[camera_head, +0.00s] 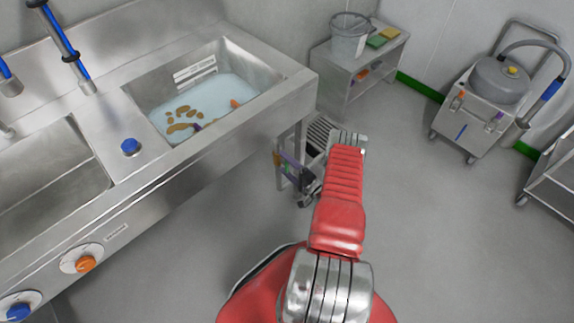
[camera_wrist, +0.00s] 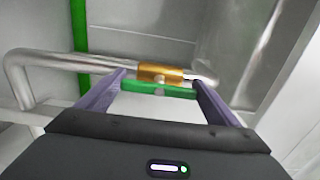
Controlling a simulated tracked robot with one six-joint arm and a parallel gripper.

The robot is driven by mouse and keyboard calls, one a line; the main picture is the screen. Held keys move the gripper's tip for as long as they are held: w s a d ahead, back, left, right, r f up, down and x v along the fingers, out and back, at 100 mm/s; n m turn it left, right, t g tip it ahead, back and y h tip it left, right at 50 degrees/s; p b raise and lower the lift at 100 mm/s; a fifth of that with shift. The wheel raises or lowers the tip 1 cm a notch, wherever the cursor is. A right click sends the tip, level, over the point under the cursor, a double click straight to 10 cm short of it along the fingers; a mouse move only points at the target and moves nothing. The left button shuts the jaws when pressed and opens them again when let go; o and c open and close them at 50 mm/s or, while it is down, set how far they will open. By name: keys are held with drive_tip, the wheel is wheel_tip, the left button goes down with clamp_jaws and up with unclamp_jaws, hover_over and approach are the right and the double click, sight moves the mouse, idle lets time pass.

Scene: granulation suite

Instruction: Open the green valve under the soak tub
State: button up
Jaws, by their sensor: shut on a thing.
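The soak tub (camera_head: 264,85) is a steel basin with pale blue water and brown pieces in it, set in the counter at upper middle. In the wrist view, the green valve handle (camera_wrist: 160,91) is a short bar lying roughly along the steel pipe (camera_wrist: 60,60), just below the brass valve body (camera_wrist: 161,73). My gripper (camera_wrist: 158,86) has its purple fingers at the two ends of the green handle, shut on it. In the head view my gripper (camera_head: 291,166) is low beside the tub's right end; the handle cannot be made out there.
A steel shelf unit (camera_head: 345,85) with a bucket (camera_head: 350,36) and sponges stands behind. A wheeled machine (camera_head: 480,110) is at upper right, and a steel cart (camera_head: 553,180) at the right edge. Counter legs are close to my gripper.

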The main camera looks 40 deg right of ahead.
drive_tip(key=shift+a+f, duration=0.2)
drive_tip(key=o, duration=0.7)
drive_tip(key=shift+o, duration=1.1)
drive_tip(key=shift+d+r, duration=0.1)
drive_tip(key=s, duration=1.4)
drive_tip(key=shift+d, duration=0.2)
